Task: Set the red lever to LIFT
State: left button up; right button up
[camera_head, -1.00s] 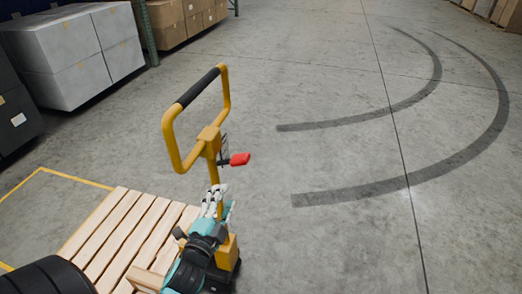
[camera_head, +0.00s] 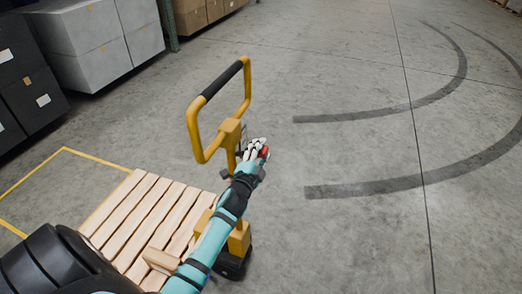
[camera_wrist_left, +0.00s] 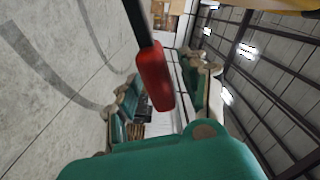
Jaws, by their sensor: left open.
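The red lever (camera_head: 264,152) sits on the yellow pallet jack's handle column, below the handle loop (camera_head: 191,128). In the head view it is mostly hidden behind my left gripper (camera_head: 257,147). In the left wrist view the red grip of the lever (camera_wrist_left: 154,77) hangs on a dark rod, close in front of the palm and in line with the open fingers (camera_wrist_left: 160,105). My left gripper is open at the lever; I cannot tell whether it touches. The lever's position markings are not readable. My right gripper is not in view.
A wooden pallet (camera_head: 140,215) lies left of the pallet jack, next to a yellow floor line (camera_head: 100,158). Grey boxes (camera_head: 95,40) and dark boxes (camera_head: 30,95) stand at the upper left. The concrete floor to the right is clear, with dark curved marks.

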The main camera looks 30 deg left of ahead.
pick_arm(q)
jog(key=shift+w, duration=0.1)
grip_shut()
dwell(0.3)
